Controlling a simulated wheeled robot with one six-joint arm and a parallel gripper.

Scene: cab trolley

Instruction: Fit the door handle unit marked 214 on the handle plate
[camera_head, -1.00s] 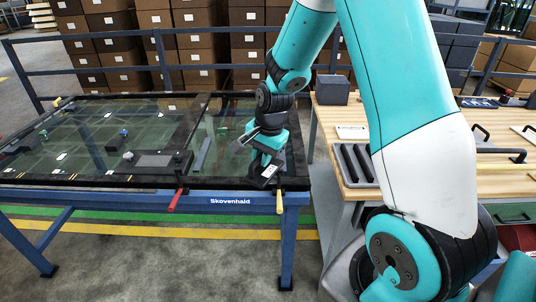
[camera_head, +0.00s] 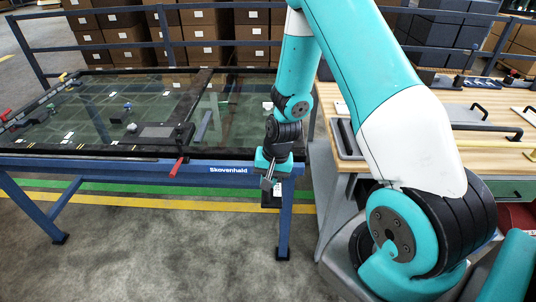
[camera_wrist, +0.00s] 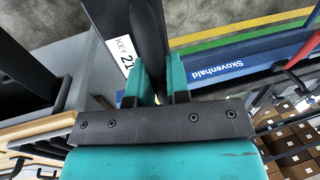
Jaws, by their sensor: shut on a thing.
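My gripper (camera_head: 268,180) hangs in front of the blue trolley's front edge, near its right corner. It is shut on a black door handle unit (camera_head: 270,200) with a white label. In the wrist view my gripper (camera_wrist: 157,82) has its teal fingers on both sides of the unit's dark grip (camera_wrist: 147,35). The label beside it reads "KEY 21"; the rest is hidden by a finger. The glass door (camera_head: 90,110) lies flat on the trolley. A dark grey panel (camera_head: 155,132) sits near its front edge; I cannot tell whether this is the handle plate.
A red clamp handle (camera_head: 177,168) sticks out at the trolley's front, left of my gripper. A wooden bench (camera_head: 480,145) with handled parts and a black slotted rack (camera_head: 346,140) stands at the right. A blue railing and cartons are behind. The floor before the trolley is clear.

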